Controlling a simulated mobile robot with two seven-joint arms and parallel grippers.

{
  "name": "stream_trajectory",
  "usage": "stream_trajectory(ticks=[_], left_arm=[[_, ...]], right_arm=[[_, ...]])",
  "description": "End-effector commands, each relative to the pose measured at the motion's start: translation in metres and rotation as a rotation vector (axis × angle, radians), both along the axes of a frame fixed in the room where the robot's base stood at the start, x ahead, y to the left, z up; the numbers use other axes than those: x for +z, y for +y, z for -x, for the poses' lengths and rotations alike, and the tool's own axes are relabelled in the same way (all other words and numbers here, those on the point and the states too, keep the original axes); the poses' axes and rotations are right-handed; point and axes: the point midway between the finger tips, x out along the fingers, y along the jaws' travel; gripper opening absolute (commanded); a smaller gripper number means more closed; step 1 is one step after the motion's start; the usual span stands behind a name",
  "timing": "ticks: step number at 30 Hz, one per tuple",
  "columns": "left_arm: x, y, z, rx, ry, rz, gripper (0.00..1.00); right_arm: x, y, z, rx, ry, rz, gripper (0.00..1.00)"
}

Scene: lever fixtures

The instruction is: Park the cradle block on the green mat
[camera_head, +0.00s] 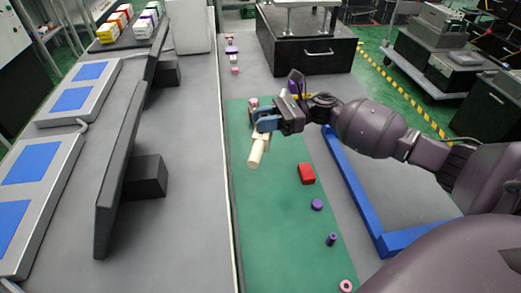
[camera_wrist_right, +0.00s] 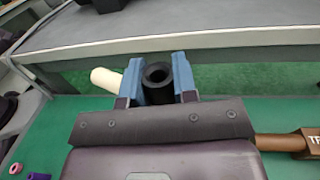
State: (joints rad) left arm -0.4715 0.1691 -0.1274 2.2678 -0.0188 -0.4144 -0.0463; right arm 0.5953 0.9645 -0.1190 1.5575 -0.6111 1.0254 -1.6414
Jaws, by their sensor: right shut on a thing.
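My right gripper (camera_head: 265,120), with blue fingers, is over the far part of the green mat (camera_head: 275,200). In the right wrist view its jaws (camera_wrist_right: 160,78) are shut on a black piece (camera_wrist_right: 157,74) with a round hollow end. I cannot tell whether this piece is the cradle block. A cream cylinder (camera_head: 257,150) shows just below the fingers; it also shows left of the jaws in the right wrist view (camera_wrist_right: 105,79). A brown rod and lettered block (camera_wrist_right: 310,140) lie to the right there. My left gripper is not in view.
On the mat are a red block (camera_head: 306,174), a purple disc (camera_head: 317,204), a purple cylinder (camera_head: 331,239) and a pink ring (camera_head: 346,286). A blue frame (camera_head: 360,200) borders the right. A dark drawer cabinet (camera_head: 308,52) stands behind. The mat's near left part is clear.

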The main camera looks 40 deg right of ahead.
Motion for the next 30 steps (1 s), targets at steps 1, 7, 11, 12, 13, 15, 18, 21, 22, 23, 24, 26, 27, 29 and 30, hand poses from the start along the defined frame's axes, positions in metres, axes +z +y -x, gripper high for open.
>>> stream_trajectory(ticks=[1,7,11,12,13,15,18,21,22,23,24,26,27,29,30], left_arm=[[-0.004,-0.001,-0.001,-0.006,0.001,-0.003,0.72],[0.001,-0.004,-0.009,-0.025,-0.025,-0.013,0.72],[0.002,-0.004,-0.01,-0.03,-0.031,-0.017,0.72],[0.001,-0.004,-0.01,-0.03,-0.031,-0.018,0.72],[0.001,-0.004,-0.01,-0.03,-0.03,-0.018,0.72],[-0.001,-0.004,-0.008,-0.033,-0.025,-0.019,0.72],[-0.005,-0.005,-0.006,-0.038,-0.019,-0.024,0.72],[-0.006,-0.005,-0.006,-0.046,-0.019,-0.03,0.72],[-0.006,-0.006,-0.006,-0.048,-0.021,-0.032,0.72],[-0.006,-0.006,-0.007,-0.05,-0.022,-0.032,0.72],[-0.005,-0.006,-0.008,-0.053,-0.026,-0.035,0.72],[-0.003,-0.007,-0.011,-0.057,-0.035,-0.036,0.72],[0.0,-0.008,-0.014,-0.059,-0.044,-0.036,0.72],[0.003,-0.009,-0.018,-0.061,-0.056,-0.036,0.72],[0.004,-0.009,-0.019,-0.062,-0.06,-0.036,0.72]], right_arm=[[-0.017,0.0,0.0,-0.001,0.01,-0.002,0.0],[-0.043,0.0,0.0,0.0,0.003,0.0,0.0],[-0.047,0.0,0.0,0.0,0.0,0.0,0.0],[-0.049,0.0,0.0,0.0,0.0,0.0,0.0],[-0.05,0.0,0.0,0.0,0.0,0.0,0.0],[-0.057,0.0,0.0,0.0,0.002,0.0,0.0],[-0.073,0.0,0.0,-0.001,0.006,-0.001,0.0],[-0.092,0.0,0.0,-0.002,0.008,-0.001,0.0],[-0.096,0.0,0.0,-0.001,0.008,-0.002,0.0],[-0.1,0.0,0.0,-0.001,0.007,-0.001,0.0],[-0.103,0.0,0.0,-0.001,0.005,-0.002,0.0],[-0.105,0.0,0.0,-0.001,0.003,-0.001,0.0],[-0.105,0.0,0.0,-0.001,0.001,-0.001,0.0],[-0.104,0.0,0.0,-0.001,-0.001,-0.001,0.0],[-0.103,0.0,0.0,-0.001,-0.002,0.0,0.0]])
